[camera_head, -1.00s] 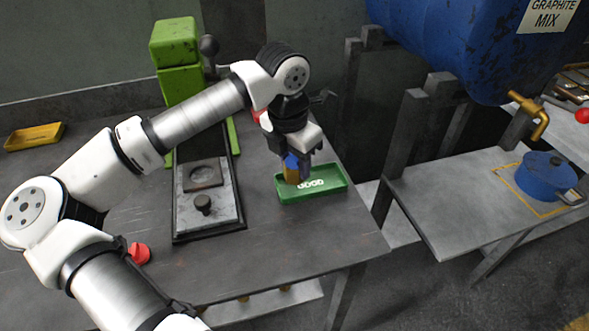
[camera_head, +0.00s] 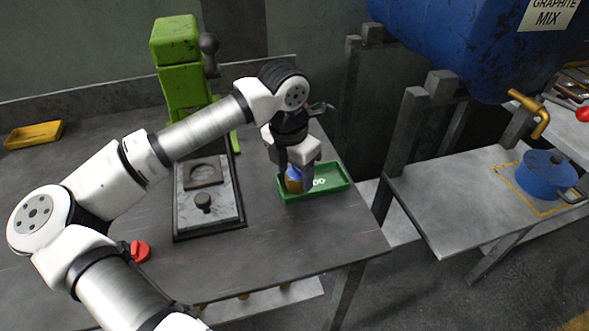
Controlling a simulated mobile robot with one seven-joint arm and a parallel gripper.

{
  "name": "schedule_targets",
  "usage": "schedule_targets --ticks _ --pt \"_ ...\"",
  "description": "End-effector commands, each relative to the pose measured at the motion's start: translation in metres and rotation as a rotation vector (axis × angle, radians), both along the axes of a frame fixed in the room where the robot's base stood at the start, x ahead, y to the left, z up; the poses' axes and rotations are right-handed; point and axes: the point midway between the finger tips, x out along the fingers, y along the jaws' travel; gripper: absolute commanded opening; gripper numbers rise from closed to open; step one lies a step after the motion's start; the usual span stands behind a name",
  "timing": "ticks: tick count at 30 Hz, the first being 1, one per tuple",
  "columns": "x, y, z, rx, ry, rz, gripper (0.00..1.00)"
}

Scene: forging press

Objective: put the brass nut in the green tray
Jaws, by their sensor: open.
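The green tray (camera_head: 340,189) with white lettering lies near the right edge of the grey workbench. The brass nut (camera_head: 293,185) is in the left part of the tray, low down at its floor; whether it rests flat is hard to see. My gripper (camera_head: 299,180) points down into the tray with its jaws open around the nut. The gripper body hides the top of the nut and part of the lettering.
A green press (camera_head: 181,62) with a dark-framed bed (camera_head: 215,208) stands left of the tray. A red knob (camera_head: 139,251) is at the bench front. A yellow tray (camera_head: 33,135) lies far left. A blue tank (camera_head: 470,45) and a side table (camera_head: 450,205) with a blue pot (camera_head: 546,175) are right.

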Motion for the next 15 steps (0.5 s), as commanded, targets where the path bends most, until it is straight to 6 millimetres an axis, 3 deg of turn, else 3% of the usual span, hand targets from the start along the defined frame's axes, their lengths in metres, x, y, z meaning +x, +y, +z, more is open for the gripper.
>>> schedule_targets --ticks 8,15 --pt "0.0 0.001 0.011 -0.001 -0.001 0.0 0.62" --pt "-0.005 0.005 0.061 0.002 -0.003 0.0 0.62"
